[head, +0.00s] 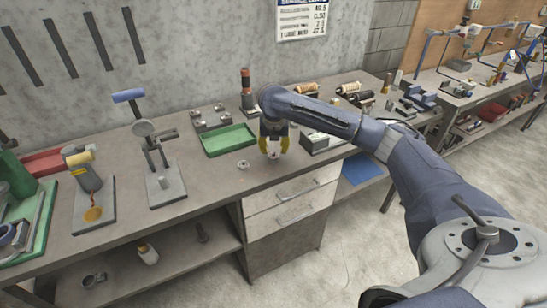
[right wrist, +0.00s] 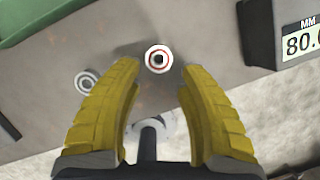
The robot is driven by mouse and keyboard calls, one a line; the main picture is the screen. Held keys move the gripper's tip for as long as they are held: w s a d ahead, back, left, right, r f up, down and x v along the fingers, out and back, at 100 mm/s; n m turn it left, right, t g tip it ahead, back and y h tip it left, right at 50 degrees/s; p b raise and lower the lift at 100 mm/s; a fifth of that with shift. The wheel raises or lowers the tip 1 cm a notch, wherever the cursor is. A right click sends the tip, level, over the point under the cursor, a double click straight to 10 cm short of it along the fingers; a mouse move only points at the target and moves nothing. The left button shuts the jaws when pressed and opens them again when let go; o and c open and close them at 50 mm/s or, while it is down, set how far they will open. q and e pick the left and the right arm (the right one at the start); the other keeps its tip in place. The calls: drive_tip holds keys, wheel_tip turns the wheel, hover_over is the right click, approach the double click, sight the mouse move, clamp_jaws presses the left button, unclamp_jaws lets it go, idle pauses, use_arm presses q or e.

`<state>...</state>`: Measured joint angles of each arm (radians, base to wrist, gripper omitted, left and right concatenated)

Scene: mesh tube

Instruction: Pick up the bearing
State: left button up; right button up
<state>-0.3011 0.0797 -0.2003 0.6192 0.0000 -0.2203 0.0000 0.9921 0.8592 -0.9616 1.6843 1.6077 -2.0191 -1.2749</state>
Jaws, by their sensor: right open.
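Two small ring-shaped parts lie on the bench. One is a plain grey bearing-like ring (head: 243,164), flat on the bench left of my right gripper; it also shows in the right wrist view (right wrist: 87,82), outside the left finger. The other is a whitish ring with a red band and dark centre (right wrist: 158,58), just beyond the fingertips and roughly between them. I cannot tell which one the task names. My right gripper (head: 274,151) points down over the bench, its yellow fingers apart; the gap also shows in the right wrist view (right wrist: 158,75). My left gripper is not in view.
A green tray (head: 229,140) lies behind the grey ring. A box with a number display (right wrist: 300,40) stands right of the gripper. A lever press (head: 160,165) stands to the left. The bench's front edge is close; bare bench lies between press and ring.

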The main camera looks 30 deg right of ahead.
sight(273, 154)
drive_tip(key=shift+x, duration=2.65)
drive_tip(key=shift+o, duration=0.2)
drive_tip(key=shift+a, duration=0.1)
clamp_jaws()
